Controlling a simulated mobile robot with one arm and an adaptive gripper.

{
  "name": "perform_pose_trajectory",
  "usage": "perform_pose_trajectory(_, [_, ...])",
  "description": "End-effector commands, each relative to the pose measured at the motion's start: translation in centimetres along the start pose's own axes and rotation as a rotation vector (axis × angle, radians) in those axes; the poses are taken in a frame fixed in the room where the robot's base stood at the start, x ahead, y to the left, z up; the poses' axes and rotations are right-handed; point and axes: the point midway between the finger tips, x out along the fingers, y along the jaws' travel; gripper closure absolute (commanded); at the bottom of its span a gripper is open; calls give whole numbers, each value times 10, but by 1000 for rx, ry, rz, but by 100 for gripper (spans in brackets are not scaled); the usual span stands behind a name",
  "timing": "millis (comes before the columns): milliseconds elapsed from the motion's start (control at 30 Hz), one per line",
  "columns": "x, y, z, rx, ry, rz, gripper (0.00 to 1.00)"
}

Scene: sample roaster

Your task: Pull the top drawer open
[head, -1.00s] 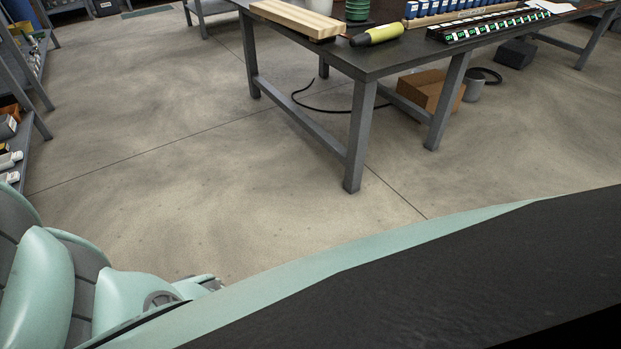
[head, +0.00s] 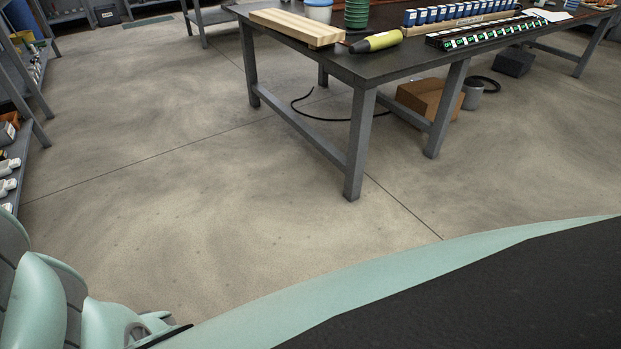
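No drawer shows in the head view. My arm, in pale green, shows folded at the lower left. I cannot make out my gripper's fingers in this view, so what it does is hidden.
A dark table (head: 400,66) on grey legs stands at the upper middle, bearing a wooden block (head: 297,27), a yellow-green tool (head: 377,41) and blue containers. A cardboard box (head: 425,98) and a black cable (head: 335,118) lie beneath. Shelving (head: 30,80) lines the left. The concrete floor (head: 190,190) between is clear.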

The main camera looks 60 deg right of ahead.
Motion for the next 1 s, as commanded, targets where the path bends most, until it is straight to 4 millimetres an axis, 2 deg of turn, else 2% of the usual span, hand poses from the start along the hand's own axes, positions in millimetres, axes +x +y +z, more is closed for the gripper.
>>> perform_pose_trajectory(33, [0, 0, 0, 0, 0, 0, 71])
perform_pose_trajectory(300, [0, 0, 0, 0, 0, 0, 99])
perform_pose_trajectory(1000, [-4, -1, 0, 0, 1, 0, 100])
